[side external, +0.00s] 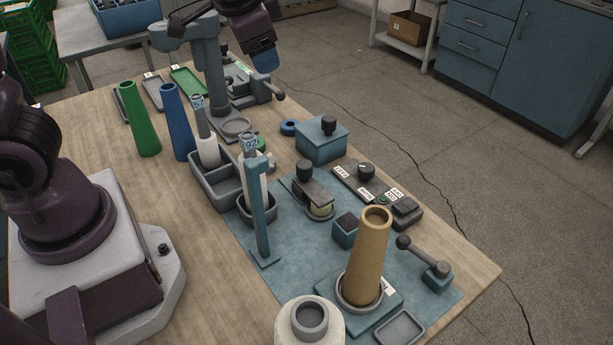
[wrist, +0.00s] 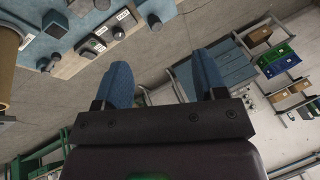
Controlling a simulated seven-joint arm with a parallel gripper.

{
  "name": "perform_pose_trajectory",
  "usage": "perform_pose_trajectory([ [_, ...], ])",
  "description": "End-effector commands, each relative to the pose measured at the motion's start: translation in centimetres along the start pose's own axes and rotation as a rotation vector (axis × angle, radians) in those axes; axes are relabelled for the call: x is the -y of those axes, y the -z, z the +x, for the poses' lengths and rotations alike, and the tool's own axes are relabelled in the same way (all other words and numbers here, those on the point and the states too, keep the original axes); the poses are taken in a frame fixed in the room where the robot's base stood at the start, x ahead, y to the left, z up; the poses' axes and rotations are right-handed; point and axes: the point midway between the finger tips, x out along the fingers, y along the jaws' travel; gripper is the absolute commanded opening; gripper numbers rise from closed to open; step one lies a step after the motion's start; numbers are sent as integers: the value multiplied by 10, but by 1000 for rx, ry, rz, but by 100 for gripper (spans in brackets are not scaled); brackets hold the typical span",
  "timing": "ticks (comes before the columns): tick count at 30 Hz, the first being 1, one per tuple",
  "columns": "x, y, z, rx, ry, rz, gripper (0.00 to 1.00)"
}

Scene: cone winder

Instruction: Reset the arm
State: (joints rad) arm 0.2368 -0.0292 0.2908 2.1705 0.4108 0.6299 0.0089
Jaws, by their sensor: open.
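My gripper (side external: 265,60) is raised at the top of the side external view, above the far end of the wooden table (side external: 190,235). Its blue fingers also show in the wrist view (wrist: 163,82), spread apart with nothing between them. In the side view the fingertips overlap and appear clear of the table. A tan cone (side external: 371,255) stands upright in a round holder on the blue mat (side external: 291,262) at the near right. It also shows at the left edge of the wrist view (wrist: 8,65).
A green cone (side external: 139,120) and a blue cone (side external: 178,122) stand at the table's left. A grey post stand (side external: 213,75) rises close to my gripper. A white yarn package (side external: 309,325) stands in front. A control box (side external: 378,190) and a lever (side external: 425,262) line the right side.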

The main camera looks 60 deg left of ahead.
Motion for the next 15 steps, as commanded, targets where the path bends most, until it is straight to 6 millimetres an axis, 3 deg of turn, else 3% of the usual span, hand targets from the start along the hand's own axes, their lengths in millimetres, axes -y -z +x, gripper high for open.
perform_pose_trajectory([
  [3, -32, -46, -39, 48, -141, -133, 65],
  [7, -62, -85, -74, 58, -253, -222, 65],
  [11, -76, -104, -96, -9, -285, -265, 65],
  [15, -72, -108, -112, -96, -253, -279, 65],
])
